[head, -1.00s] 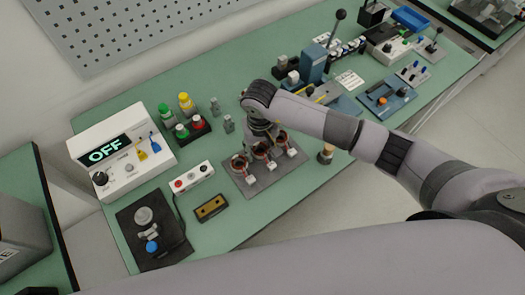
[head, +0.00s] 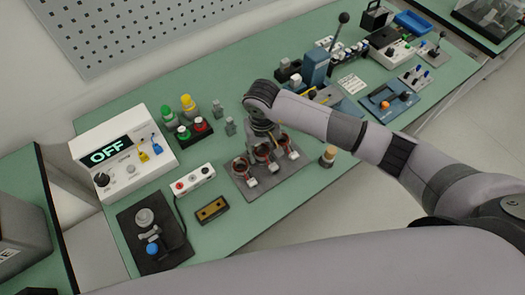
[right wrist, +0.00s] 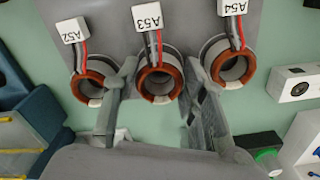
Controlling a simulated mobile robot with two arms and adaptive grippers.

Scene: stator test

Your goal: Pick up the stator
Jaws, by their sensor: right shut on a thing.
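Three copper-and-grey ring stators with white tags stand in a row on a grey plate (head: 284,181). In the right wrist view the tags read A52, A53 and A54. My right gripper (head: 262,145) points down over the row. In the right wrist view its two fingers (right wrist: 161,72) lie on either side of the middle stator A53 (right wrist: 158,83) and are shut on it. Stator A52 (right wrist: 88,88) and stator A54 (right wrist: 233,66) stand just outside the fingers. The middle stator still appears at plate level. My left gripper is not in view.
A white OFF box (head: 125,150) and a button box (head: 192,179) stand left of the plate. A dark fixture (head: 153,235) is at the front left. A small round post (head: 328,157) stands just right of the plate.

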